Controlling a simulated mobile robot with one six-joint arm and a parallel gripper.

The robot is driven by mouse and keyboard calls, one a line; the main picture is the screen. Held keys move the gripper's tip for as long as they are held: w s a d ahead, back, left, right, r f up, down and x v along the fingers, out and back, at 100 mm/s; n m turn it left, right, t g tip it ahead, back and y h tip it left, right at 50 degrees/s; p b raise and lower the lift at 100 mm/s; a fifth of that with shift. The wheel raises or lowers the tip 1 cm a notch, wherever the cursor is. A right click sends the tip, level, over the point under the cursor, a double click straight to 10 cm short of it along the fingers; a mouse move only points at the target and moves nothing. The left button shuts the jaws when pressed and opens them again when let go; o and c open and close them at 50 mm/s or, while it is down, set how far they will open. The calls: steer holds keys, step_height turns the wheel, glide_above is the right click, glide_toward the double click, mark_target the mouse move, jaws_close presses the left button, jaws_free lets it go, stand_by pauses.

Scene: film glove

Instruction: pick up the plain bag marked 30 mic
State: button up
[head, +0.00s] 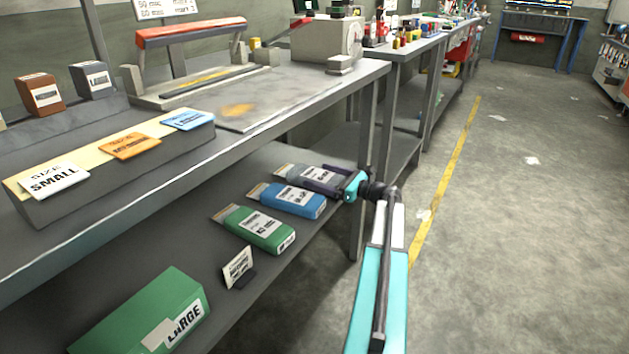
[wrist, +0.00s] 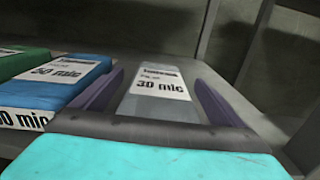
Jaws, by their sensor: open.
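The grey bag (head: 312,174) lies flat on the lower shelf, last in a row of bags. In the wrist view the grey bag (wrist: 165,104) has a white label that reads 30 mic. My gripper (head: 327,179) is at the bag's near end. In the wrist view my gripper (wrist: 160,84) is open, with one purple finger on each side of the bag. Whether the fingers touch it is not clear. The bag's near end is hidden behind the gripper body.
A blue bag (head: 290,200) lies close to the left of my gripper, with a green bag (head: 257,230) beyond it. A small sign (head: 238,268) and a large green box (head: 140,312) stand nearer. The worktop (head: 290,98) overhangs the shelf. A table leg (head: 357,225) is near my arm.

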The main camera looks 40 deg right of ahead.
steer(key=c, duration=1.2)
steer(key=shift+r, duration=0.15)
step_height(320, 180, up, 10)
steer(key=p, duration=0.4)
